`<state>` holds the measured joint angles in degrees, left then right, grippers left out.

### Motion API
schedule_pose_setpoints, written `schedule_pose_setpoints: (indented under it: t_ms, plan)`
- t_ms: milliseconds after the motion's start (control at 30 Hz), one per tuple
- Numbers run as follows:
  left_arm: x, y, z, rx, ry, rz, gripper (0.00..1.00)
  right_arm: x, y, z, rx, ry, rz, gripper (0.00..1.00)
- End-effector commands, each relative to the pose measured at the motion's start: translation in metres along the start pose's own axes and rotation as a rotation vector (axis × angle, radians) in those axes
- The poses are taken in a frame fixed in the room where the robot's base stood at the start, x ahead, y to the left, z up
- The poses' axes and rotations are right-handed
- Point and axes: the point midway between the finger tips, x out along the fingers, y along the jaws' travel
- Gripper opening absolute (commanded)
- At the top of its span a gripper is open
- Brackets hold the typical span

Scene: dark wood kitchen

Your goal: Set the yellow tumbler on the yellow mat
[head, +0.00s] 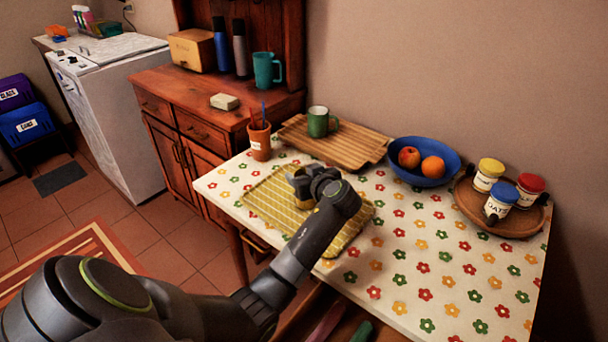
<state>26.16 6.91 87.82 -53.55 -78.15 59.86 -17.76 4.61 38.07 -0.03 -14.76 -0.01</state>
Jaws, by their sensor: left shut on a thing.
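The yellow mat (262,197) is a striped cloth lying on the flowered table, near its left side. My left arm reaches across the mat's right part. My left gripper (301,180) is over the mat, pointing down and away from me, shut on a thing. A small yellowish patch shows at the jaws and fits the yellow tumbler, but gripper and wrist hide nearly all of it. I cannot tell whether it touches the mat. My right gripper is not in view.
A terracotta pot (259,140), a slatted wooden board (358,146) with a green mug (318,122), a blue fruit bowl (423,175) and a round tray (516,224) with several jars stand behind and right of the mat. The table's front right is clear.

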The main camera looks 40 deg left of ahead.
Motion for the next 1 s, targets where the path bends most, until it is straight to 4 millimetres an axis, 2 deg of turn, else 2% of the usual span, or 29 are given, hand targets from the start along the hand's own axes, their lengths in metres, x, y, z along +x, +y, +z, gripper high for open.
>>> schedule_pose_setpoints:
  t_ms: [67, 100, 233, 633, 767, 1000]
  plan:
    - [0.001, 0.0, 0.003, 0.0, 0.0, 0.0, 0.36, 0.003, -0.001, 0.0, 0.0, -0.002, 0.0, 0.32]
    - [0.001, 0.0, 0.002, 0.0, 0.0, 0.0, 0.63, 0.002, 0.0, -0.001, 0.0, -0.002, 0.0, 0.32]
    - [0.001, 0.0, 0.002, 0.0, 0.0, 0.0, 0.8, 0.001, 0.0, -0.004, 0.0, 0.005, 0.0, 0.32]
    - [-0.004, 0.001, 0.0, 0.0, -0.001, 0.001, 0.81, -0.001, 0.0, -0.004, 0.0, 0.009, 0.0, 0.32]
    - [-0.025, 0.001, 0.001, -0.003, -0.003, 0.003, 0.81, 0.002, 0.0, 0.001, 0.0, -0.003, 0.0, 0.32]
    - [-0.076, 0.001, 0.002, -0.003, -0.005, 0.004, 0.81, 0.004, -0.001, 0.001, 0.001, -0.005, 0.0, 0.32]
